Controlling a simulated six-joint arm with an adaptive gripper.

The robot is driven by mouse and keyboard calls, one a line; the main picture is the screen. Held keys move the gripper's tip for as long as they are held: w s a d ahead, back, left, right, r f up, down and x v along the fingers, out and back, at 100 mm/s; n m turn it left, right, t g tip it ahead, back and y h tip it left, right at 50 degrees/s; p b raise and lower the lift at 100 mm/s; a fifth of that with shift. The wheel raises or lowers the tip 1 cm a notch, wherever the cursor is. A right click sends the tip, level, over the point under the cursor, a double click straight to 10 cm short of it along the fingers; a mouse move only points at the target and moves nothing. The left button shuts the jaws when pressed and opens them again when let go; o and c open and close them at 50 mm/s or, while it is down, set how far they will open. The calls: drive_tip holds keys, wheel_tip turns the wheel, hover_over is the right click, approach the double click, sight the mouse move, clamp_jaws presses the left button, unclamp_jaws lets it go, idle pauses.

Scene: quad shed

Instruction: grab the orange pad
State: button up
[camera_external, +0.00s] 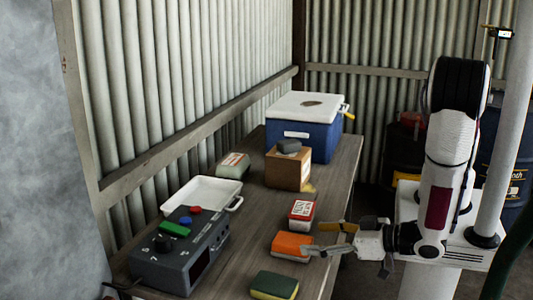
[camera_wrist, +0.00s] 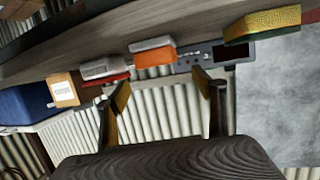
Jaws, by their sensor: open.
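The orange pad (camera_external: 287,243) lies on the wooden bench near its right edge. It has an orange face and a grey part, and in the wrist view the pad (camera_wrist: 155,57) sits beyond my fingers, roughly between their tips. My gripper (camera_external: 314,240) is just right of the pad, open and pointing at it. The wrist view shows my gripper (camera_wrist: 164,86) with its two fingers apart and nothing between them. One finger overlaps the pad's right edge in the outside view; I cannot tell whether it touches.
A red-and-white box (camera_external: 301,213) stands just behind the pad, and a green-and-yellow sponge (camera_external: 274,286) lies in front. A grey control box (camera_external: 180,258) and white tray (camera_external: 228,187) are left. A cardboard box (camera_external: 288,170) and blue cooler (camera_external: 310,137) stand farther back.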

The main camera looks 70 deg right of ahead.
sight(296, 240)
drive_tip(key=shift+w, duration=0.1)
drive_tip(key=shift+w+d+f, duration=0.2)
drive_tip(key=shift+w+f, duration=0.2)
drive_tip(key=shift+w, duration=0.25)
drive_tip(key=shift+w+d+f, duration=0.15)
drive_tip(key=shift+w+f, duration=0.25)
drive_tip(key=shift+w, duration=0.25)
drive_tip(key=shift+x, duration=0.95)
drive_tip(key=shift+c, duration=0.4)
drive_tip(key=c, duration=1.3)
